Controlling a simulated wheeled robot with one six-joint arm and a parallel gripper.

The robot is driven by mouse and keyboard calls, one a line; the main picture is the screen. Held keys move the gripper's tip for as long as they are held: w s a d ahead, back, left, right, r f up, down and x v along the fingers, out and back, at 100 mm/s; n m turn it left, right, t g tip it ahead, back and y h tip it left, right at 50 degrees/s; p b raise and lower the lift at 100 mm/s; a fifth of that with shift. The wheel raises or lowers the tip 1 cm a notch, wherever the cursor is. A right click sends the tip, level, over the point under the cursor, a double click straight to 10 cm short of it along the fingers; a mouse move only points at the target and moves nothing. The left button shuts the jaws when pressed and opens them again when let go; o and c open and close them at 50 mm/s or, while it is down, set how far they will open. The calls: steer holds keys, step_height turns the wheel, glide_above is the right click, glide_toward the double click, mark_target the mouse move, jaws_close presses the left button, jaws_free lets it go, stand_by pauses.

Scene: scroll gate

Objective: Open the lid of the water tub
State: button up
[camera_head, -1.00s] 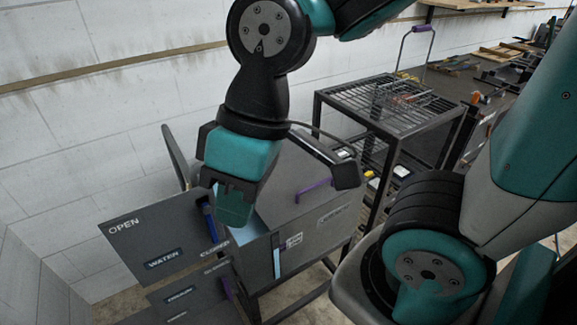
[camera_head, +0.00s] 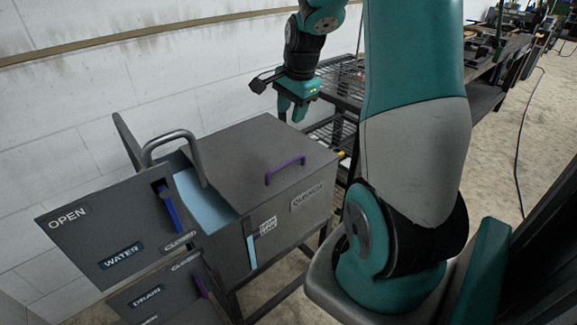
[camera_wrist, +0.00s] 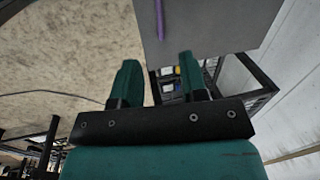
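The water tub (camera_head: 277,240) is a grey metal box with a "QUENCH" label on its front. Its flat grey lid (camera_head: 240,155) lies level over the middle and right, with a purple handle (camera_head: 286,170) near the front edge. Pale blue water (camera_head: 203,207) shows at the uncovered left end. My gripper (camera_head: 292,117) is in the air at the tub's far right, apart from the handle. In the wrist view its two fingers (camera_wrist: 157,75) are spread and empty. The lid (camera_wrist: 205,25) and purple handle (camera_wrist: 160,20) show there beyond the fingertips.
A grey panel (camera_head: 95,240) marked OPEN, WATER and CLOSED has a blue lever (camera_head: 170,208) near CLOSED. A DRAIN panel (camera_head: 165,290) with a purple lever is below. A curved grey pipe (camera_head: 175,137) arches over the water. A black metal rack (camera_head: 345,80) stands behind right.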

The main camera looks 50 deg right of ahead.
steer(key=d, duration=0.2)
steer(key=m, duration=0.1)
glide_toward(288, 162)
steer(key=f, duration=0.2)
steer(key=w+f, duration=0.1)
steer(key=f, duration=0.5)
steer(key=shift+w+d+f+p, duration=0.15)
steer(key=shift+w+f+p, duration=0.15)
steer(key=shift+w, duration=0.1)
steer(key=shift+r, duration=0.1)
jaws_close()
